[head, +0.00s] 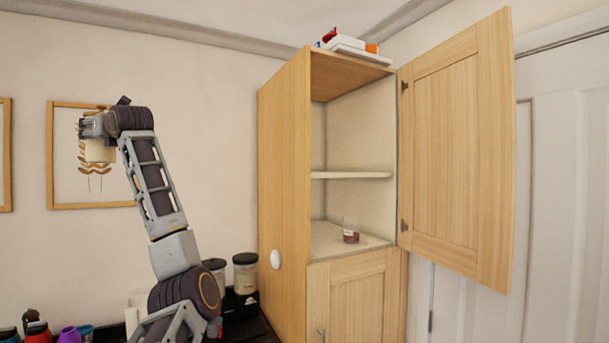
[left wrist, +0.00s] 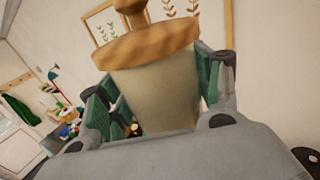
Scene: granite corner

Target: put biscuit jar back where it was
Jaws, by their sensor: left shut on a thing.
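The biscuit jar (left wrist: 158,95) has a cream body and a wooden lid with a knob. It fills the middle of the left wrist view, tilted in that picture. My left gripper (left wrist: 160,88) is shut on the jar's body, with green-padded fingers on either side. In the head view the cream jar (head: 99,151) shows small at the upper left, in front of a framed picture and well above the counter. The wrist partly hides it there. My right gripper is in neither view.
A tall wooden cupboard (head: 284,170) stands right of centre, its upper door (head: 458,150) wide open. Its upper shelf (head: 350,175) is bare; a small glass (head: 350,236) stands on its floor. Dark-lidded jars (head: 245,273) and cups (head: 69,335) stand on the counter below.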

